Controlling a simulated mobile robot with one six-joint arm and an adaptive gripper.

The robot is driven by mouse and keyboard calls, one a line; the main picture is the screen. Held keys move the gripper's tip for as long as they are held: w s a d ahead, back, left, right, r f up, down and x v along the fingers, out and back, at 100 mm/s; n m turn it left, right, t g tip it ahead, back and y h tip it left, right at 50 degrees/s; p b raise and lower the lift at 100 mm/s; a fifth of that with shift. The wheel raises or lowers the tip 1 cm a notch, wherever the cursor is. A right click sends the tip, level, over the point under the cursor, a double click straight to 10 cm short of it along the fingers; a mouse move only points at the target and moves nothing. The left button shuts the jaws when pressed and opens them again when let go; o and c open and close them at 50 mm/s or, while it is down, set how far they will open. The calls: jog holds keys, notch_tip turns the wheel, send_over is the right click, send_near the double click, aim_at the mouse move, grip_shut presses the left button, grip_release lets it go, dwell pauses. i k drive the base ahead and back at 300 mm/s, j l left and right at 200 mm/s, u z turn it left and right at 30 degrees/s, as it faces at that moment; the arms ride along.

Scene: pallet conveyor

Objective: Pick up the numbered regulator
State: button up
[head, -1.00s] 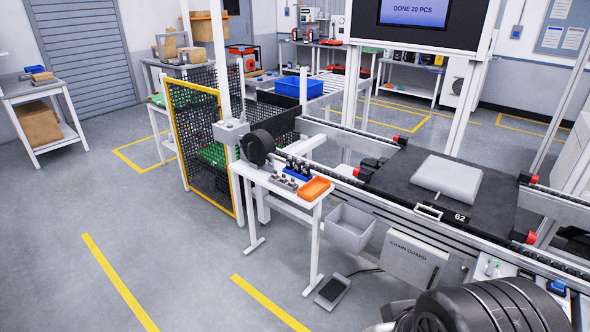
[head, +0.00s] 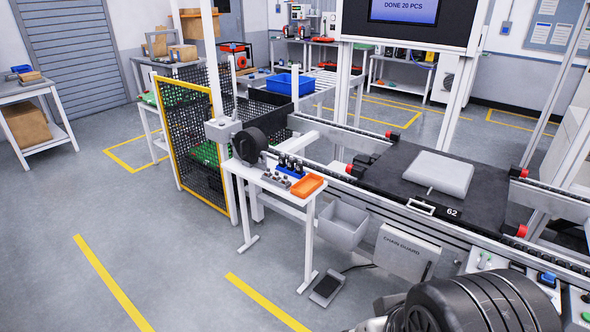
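No number can be read on any regulator from here, so I cannot tell which item is the numbered one. Small grey metal fittings (head: 275,179) lie on the small white side table (head: 244,171). Behind them, several small dark upright parts stand in a blue holder (head: 291,172). These are too small to identify. My gripper is not clearly visible; only a dark ribbed part of my arm shows at the bottom right.
An orange tray (head: 307,186) sits on the side table's right end. A grey bin (head: 342,226) hangs beside it. The conveyor carries a black pallet marked 62 (head: 399,185) with a grey block (head: 439,174). A foot pedal (head: 326,289) lies on the floor; the floor at left is open.

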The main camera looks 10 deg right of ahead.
aim_at(290, 161)
jog(key=i+z, duration=0.2)
jog(key=z, duration=0.25)
jog(key=i+j+z, duration=0.1)
jog(key=i+z, duration=0.15)
jog(key=z, duration=0.2)
jog(key=i+j+z, duration=0.2)
jog(key=i+j, duration=0.7)
jog(key=i+j+z, duration=0.25)
jog(key=i+j, duration=0.65)
jog(key=j, duration=0.15)
